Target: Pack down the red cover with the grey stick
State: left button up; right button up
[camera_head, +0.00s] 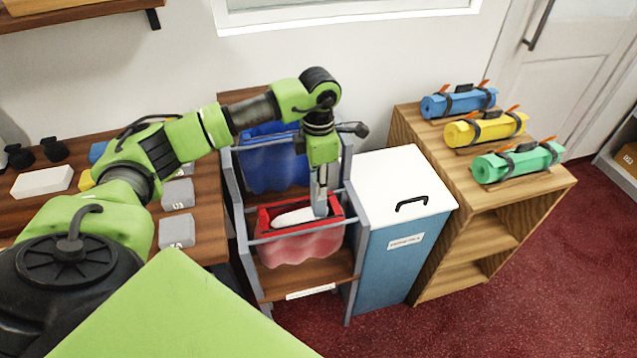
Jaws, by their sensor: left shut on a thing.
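The red cover (302,251) hangs in the front part of a grey rack, its open mouth upward and its pale, wavy lower part below the front bar. A white rounded thing (292,217) lies inside the mouth. My left gripper (321,170) points straight down over the right side of that mouth. It is shut on the grey stick (320,200), which is upright with its lower end in the mouth beside the white thing. I cannot tell whether the stick touches the white thing. My right gripper is not in view.
A blue cover (272,165) hangs in the rack behind the red one. A blue bin with a white lid (393,180) stands right of the rack. A wooden shelf (420,140) carries blue, yellow and green rolls. Grey blocks (177,232) sit on the left table.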

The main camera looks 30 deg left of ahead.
pick_arm(q)
jog(key=shift+r+p, duration=3.25)
jog(key=shift+r, duration=2.25)
